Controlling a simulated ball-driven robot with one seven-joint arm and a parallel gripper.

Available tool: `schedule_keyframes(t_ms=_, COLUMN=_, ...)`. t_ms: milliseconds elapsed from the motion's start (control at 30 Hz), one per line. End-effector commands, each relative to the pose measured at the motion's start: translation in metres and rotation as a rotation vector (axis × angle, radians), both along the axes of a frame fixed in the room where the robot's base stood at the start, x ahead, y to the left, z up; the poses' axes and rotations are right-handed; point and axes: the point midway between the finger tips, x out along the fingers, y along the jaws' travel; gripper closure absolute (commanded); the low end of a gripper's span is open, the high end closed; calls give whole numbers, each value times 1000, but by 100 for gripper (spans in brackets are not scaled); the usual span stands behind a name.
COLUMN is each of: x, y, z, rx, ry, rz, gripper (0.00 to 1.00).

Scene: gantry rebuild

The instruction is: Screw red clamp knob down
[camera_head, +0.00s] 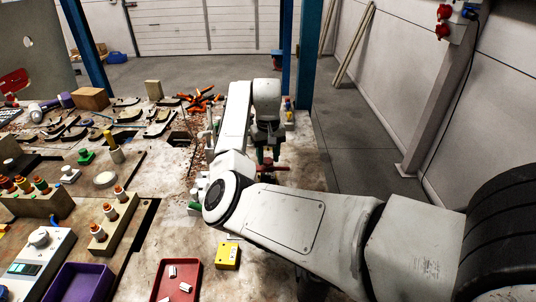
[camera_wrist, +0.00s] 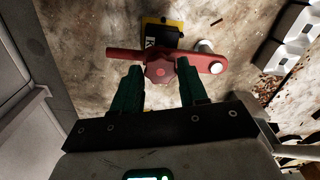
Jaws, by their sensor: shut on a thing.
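The red clamp knob (camera_wrist: 160,71) shows in the wrist view, a faceted red piece at the middle of a red bar (camera_wrist: 122,54). The bar runs left to right and has a pale round disc (camera_wrist: 217,67) at its right end. My gripper (camera_wrist: 161,74) has two dark green fingers, one on each side of the knob, and is shut on it. In the head view my gripper (camera_head: 267,158) is low over the table beyond my arm, and some of the red clamp (camera_head: 283,168) shows there. The knob itself is hard to make out in that view.
A yellow and black block (camera_wrist: 162,32) stands just behind the clamp in the wrist view, and pale blocks (camera_wrist: 292,38) lie at right. In the head view, a yellow box (camera_head: 227,255) and a red tray (camera_head: 193,264) are at the front. Orange pieces (camera_head: 200,100) are heaped behind.

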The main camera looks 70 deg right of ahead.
Motion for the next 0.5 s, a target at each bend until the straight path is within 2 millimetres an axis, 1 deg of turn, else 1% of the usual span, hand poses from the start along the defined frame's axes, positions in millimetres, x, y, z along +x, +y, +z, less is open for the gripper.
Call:
schedule_keyframes(t_ms=33, x=1, y=0, z=4, rx=-1, ry=-1, rz=-34, gripper=88)
schedule_keyframes(t_ms=300, x=1, y=0, z=3, rx=0, ry=-1, rz=-262, gripper=88)
schedule_keyframes(t_ms=500, x=2, y=0, z=2, rx=-1, ry=-3, rz=-319, gripper=88)
